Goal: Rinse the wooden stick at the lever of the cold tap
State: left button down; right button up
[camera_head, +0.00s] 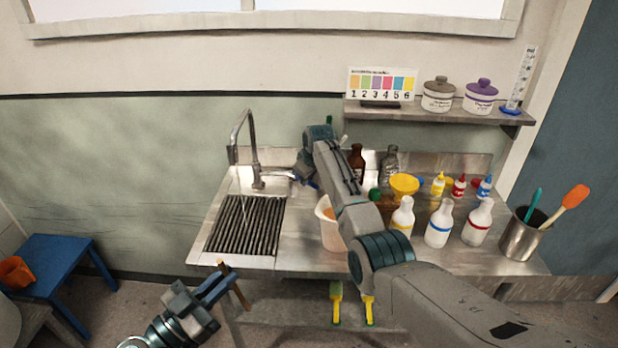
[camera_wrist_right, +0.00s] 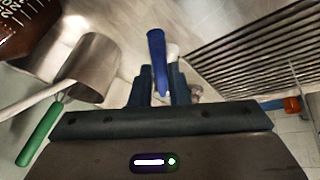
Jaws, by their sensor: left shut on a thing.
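The grey tap (camera_head: 251,150) stands behind the dark sink grate (camera_head: 247,225), spout to the left. Its blue-tipped lever (camera_head: 303,180) points right; the blue tip (camera_wrist_right: 157,50) also shows in the right wrist view. My right gripper (camera_head: 301,175) is at this lever, and in the wrist view its fingers (camera_wrist_right: 162,82) stand on either side of the blue tip. I cannot tell whether they press on it. My left gripper (camera_head: 226,276) is shut on the wooden stick (camera_head: 242,297), low in front of the counter's front edge. The stick is tilted, partly hidden by the fingers.
A pale bucket (camera_head: 327,234) stands right of the grate, partly behind my right arm. Bottles (camera_head: 438,225), a yellow bowl (camera_head: 404,185) and a metal pot (camera_head: 521,238) with tools fill the right counter. A blue stool (camera_head: 60,268) stands at left.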

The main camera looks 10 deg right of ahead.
jog(key=o, duration=0.4)
jog(key=shift+c, duration=0.2)
jog(key=b+v, duration=0.2)
jog(key=v, duration=1)
jog(key=shift+b, duration=0.35)
